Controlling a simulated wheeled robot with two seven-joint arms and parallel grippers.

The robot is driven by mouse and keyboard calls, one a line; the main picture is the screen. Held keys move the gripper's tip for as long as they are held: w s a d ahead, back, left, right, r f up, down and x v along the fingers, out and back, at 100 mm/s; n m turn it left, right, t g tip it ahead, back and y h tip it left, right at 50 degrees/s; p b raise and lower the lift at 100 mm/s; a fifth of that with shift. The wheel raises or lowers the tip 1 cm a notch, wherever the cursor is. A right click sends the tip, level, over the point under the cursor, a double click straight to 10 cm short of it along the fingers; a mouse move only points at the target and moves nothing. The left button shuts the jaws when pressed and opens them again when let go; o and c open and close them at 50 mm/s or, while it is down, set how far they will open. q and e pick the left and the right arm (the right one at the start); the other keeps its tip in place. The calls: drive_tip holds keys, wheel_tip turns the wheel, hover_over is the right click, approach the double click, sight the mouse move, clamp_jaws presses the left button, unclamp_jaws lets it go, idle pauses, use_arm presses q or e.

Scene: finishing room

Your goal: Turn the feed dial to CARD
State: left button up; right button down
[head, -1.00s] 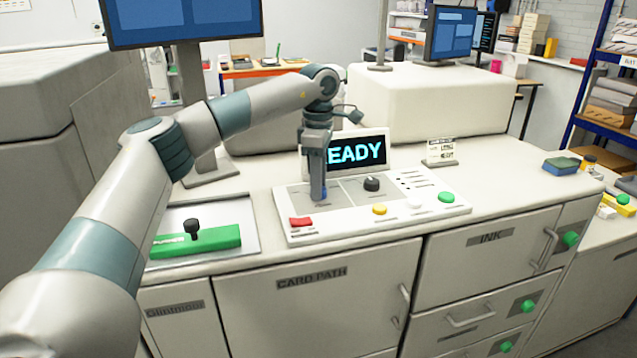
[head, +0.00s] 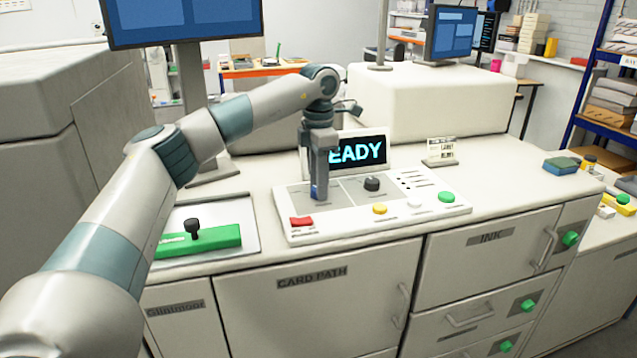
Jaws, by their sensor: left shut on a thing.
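The control panel (head: 345,222) lies on the white counter, with a display reading "EADY" (head: 362,151) behind it; the left end of the display is hidden by my gripper. My left gripper (head: 318,192) points straight down over the grey left section of the panel. It is shut on a dial there, which its fingers hide almost wholly, so I cannot read the dial's setting. A second black dial (head: 372,184) stands free on the right section. The panel's labels are too small to read. My right gripper is not in view.
The panel also has a red button (head: 301,222), a yellow button (head: 379,209), a white button (head: 414,203) and a green button (head: 446,197). A green block with a black knob (head: 193,228) lies on a tray at left. A small sign (head: 440,150) stands behind the panel.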

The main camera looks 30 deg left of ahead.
use_arm(q)
drive_tip(key=n, duration=0.3)
drive_tip(key=shift+r, duration=0.1)
drive_tip(key=shift+n, duration=0.4)
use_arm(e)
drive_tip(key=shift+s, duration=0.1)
use_arm(q)
drive_tip(key=shift+w, duration=0.1)
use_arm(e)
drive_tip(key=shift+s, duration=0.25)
use_arm(q)
drive_tip(key=o, duration=1)
drive_tip(key=shift+o, duration=0.2)
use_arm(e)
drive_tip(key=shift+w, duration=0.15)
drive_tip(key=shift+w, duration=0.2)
